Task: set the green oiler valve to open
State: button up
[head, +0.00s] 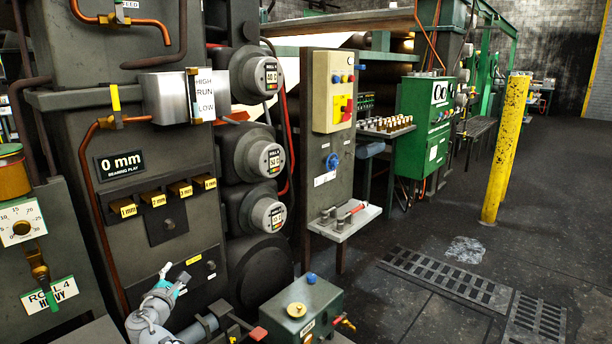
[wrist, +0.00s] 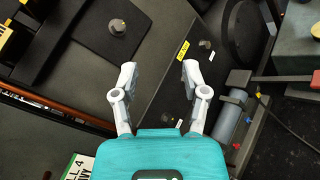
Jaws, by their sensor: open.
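My gripper (head: 168,284) is low in front of the dark machine panel, with teal body and grey fingers. In the wrist view its fingers (wrist: 158,82) are apart with nothing between them. An oiler with an amber jar (head: 12,178) and green lid stands at the left edge; below it is a brass valve (head: 38,268) with a thin greenish lever over the ROLL 4 HEAVY plate (head: 50,293). I cannot tell which is the named valve. My gripper touches neither.
Copper pipes (head: 100,200) run down the machine. A small shelf (head: 343,222) juts out beyond the green box. A yellow post (head: 506,150) stands right; the floor before it is open.

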jog(key=w+d+f+m+g+h+b, duration=0.1)
jog(key=w+d+f+m+g+h, duration=0.3)
jog(key=d, duration=0.8)
jog(key=d+f+m+g+h+b, duration=0.15)
jog(key=d+f+m, duration=0.4)
jog(key=d, duration=0.65)
jog(key=w+d+f+m+g+h+b, duration=0.1)
jog(key=w+d+f+m+g+h, duration=0.15)
jog(key=d+f+m, duration=0.65)
jog(key=s+d+f+m+g+y+b, duration=0.1)
jog(key=s+d+f+m+g+y, duration=0.15)
jog(key=s+d, duration=0.5)
jog(key=s+d+f+m+g+y+b, duration=0.15)
jog(key=s+d+m+g, duration=0.25)
jog(key=d, duration=0.6)
jog(key=s+d+f+m+g+y+b, duration=0.1)
jog(key=s+d+f+m+g+y, duration=0.2)
jog(key=s+d, duration=0.4)
notch_tip(320, 180, up, 34)
jog(key=d+p, duration=0.1)
jog(key=p, duration=3.3)
jog(key=shift+w+r+m+h+p, duration=0.2)
jog(key=shift+w+m+h+p, duration=0.1)
jog(key=shift+w+m+h, duration=0.15)
jog(key=shift+g, duration=0.25)
